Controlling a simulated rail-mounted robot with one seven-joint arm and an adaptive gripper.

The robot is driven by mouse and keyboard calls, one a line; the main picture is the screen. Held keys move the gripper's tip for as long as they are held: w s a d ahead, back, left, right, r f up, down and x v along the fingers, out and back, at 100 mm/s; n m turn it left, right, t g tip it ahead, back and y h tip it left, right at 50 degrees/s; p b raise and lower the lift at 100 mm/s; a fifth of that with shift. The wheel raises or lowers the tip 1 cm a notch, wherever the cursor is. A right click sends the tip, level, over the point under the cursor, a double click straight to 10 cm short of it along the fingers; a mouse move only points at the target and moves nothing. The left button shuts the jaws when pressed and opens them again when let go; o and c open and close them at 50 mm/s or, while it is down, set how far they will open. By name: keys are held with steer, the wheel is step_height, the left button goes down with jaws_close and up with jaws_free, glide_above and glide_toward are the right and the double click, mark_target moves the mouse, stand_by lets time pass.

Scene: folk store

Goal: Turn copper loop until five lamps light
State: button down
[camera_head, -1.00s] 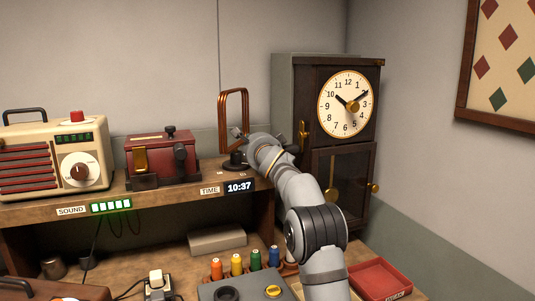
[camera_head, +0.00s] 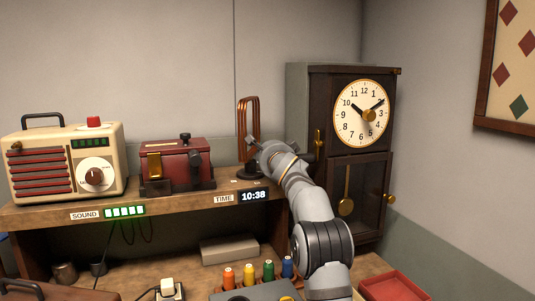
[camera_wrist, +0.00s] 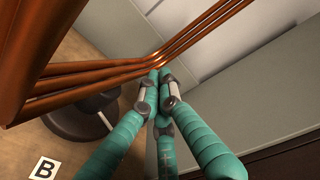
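The copper loop (camera_head: 249,112) stands upright on a dark round base (camera_head: 248,171) at the right end of the shelf, turned nearly edge-on in the head view. In the wrist view its copper tubes (camera_wrist: 90,80) cross the upper left, above the dark base (camera_wrist: 85,118). My gripper's teal fingers (camera_wrist: 160,76) have their tips together against or very near the tubes; no tube shows clearly between them. In the head view my gripper (camera_head: 254,150) is beside the loop's lower right, partly hidden by my wrist. Several green lamps (camera_head: 124,211) are lit beside the SOUND label.
A dark-cased clock (camera_head: 361,115) stands close on the right of my arm. A red box (camera_head: 175,165) and a cream radio (camera_head: 65,160) are on the shelf to the left. A TIME display (camera_head: 254,196) is on the shelf edge. Coloured spools (camera_head: 268,270) stand below.

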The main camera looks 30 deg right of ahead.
steer(key=shift+s, duration=0.1)
steer(key=v, duration=1.2)
steer(key=x, duration=1.2)
stand_by(0.4)
